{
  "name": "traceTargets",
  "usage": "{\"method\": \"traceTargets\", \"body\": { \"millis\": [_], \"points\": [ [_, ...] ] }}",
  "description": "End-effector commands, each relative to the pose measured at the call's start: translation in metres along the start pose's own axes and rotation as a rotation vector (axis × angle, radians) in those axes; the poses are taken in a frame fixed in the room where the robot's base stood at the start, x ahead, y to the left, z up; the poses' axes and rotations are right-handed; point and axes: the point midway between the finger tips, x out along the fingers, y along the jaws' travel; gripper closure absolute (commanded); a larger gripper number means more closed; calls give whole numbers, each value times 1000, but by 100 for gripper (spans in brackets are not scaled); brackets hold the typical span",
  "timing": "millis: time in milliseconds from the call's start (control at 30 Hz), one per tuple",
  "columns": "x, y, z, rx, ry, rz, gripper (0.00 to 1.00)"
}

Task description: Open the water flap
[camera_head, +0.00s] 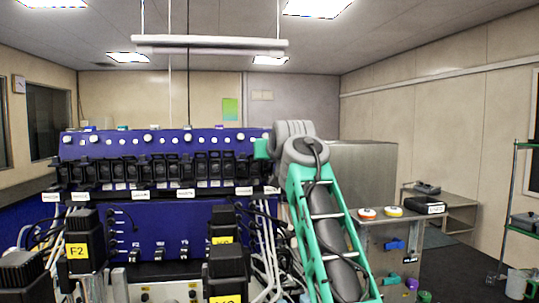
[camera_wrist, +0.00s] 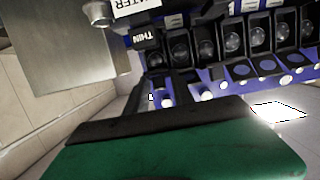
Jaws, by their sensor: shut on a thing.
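A row of black flaps (camera_head: 160,170) runs along the blue bioreactor unit (camera_head: 170,225) in the head view, with white labels under it. In the wrist view, the label reading WATER (camera_wrist: 136,6) and one reading THIN (camera_wrist: 146,37) appear upside down at the end of the flap row. My gripper shows there as a black edge (camera_wrist: 165,122) on a green body, close below that end. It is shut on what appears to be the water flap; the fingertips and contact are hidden. In the head view, my arm covers this end of the row.
Black bottle-like blocks (camera_head: 84,240) with yellow labels stand in front of the unit. To the right, a grey bench (camera_head: 390,235) carries orange and yellow round items. A green shelf rack (camera_head: 515,210) stands at the far right.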

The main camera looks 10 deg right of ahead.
Motion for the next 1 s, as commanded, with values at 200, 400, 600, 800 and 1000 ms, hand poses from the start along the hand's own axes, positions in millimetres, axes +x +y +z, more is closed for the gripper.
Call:
{"method": "traceTargets", "body": {
  "millis": [200,400,600,800,1000],
  "points": [
    [1,0,0,0,-31,0,100],
    [1,0,0,0,-40,0,100],
    [1,0,0,0,-41,0,100],
    [1,0,0,0,-40,0,64],
    [1,0,0,0,-39,0,64]
  ]
}}
